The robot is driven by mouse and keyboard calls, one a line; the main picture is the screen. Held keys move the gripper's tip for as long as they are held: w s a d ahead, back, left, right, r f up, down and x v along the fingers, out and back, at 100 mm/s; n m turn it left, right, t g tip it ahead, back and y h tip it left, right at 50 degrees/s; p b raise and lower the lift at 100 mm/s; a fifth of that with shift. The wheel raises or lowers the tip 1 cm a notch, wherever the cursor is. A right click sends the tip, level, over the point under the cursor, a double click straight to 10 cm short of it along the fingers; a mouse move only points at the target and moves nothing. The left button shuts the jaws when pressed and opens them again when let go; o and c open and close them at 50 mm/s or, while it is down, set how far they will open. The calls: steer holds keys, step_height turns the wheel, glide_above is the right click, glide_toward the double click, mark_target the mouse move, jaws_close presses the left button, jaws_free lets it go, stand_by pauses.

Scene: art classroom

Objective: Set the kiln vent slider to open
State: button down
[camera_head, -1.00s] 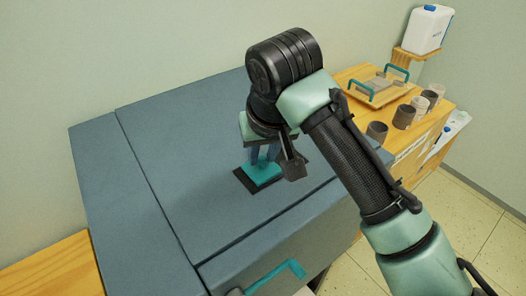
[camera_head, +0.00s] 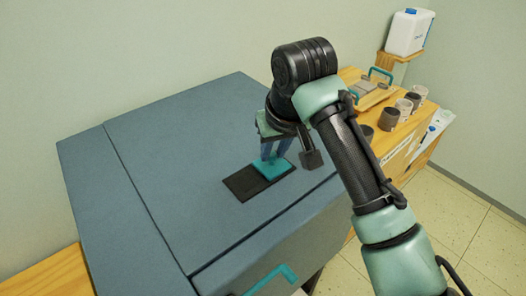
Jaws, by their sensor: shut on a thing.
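The kiln (camera_head: 165,170) is a large blue-grey box with a flat lid. A teal vent slider (camera_head: 272,169) lies on the lid, at the right end of a black slot plate (camera_head: 247,184). The plate's left part is uncovered. My gripper (camera_head: 273,153) points down from above, its fingers shut on the slider's grip. The wrist hides the top of the fingers and most of the grip.
A teal handle (camera_head: 272,281) sticks out at the kiln's front edge. To the right, a wooden bench holds several cups (camera_head: 389,119) and a wooden tray (camera_head: 366,95) with teal handles. A white jug (camera_head: 408,32) stands on a wall shelf.

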steer(key=shift+w+d+r, duration=0.15)
steer(key=c, duration=0.7)
jaws_free()
steer(key=shift+d, duration=0.1)
steer(key=shift+r, duration=0.15)
steer(key=b+v, duration=0.2)
steer(key=v, duration=1)
steer(key=shift+s+r, duration=0.15)
steer(key=shift+s, duration=0.15)
